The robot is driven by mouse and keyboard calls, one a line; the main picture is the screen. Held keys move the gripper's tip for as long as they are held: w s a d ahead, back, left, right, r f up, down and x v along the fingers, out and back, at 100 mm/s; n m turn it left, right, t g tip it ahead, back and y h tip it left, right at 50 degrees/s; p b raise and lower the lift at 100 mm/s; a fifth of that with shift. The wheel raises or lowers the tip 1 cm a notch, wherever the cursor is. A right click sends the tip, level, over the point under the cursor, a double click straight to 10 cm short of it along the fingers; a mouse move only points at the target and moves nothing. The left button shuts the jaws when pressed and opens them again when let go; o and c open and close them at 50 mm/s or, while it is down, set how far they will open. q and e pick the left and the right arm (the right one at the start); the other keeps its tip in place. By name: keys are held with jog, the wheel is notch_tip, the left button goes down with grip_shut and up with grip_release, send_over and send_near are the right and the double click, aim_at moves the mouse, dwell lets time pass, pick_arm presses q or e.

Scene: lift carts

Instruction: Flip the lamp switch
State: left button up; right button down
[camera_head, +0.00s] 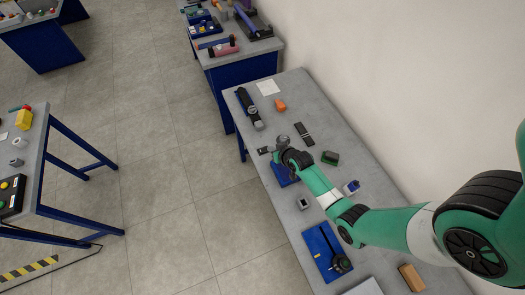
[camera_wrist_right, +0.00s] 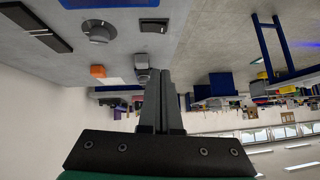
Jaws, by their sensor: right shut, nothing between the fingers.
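A small light box with a dark centre (camera_head: 304,203), possibly the lamp switch, lies on the table below the arm, apart from the gripper. A dark rectangular piece (camera_wrist_right: 155,25) lies near the table edge in the right wrist view. I cannot tell for sure which is the lamp switch. No lit lamp is evident. My left gripper is out of view.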

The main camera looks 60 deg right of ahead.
jog(key=b, duration=0.6)
send_over(259, 149)
jog(key=s+a, duration=0.1)
jog(key=s, duration=0.2)
notch_tip(259, 149, down, 8)
jog(key=shift+w+r, duration=0.1)
jog(key=shift+r, duration=0.15)
jog(key=shift+a+f+b, duration=0.2)
jog(key=shift+f+b, duration=0.35)
jog(key=shift+f, duration=0.6)
jog(key=shift+w+f, duration=0.1)
jog(key=shift+f, duration=0.35)
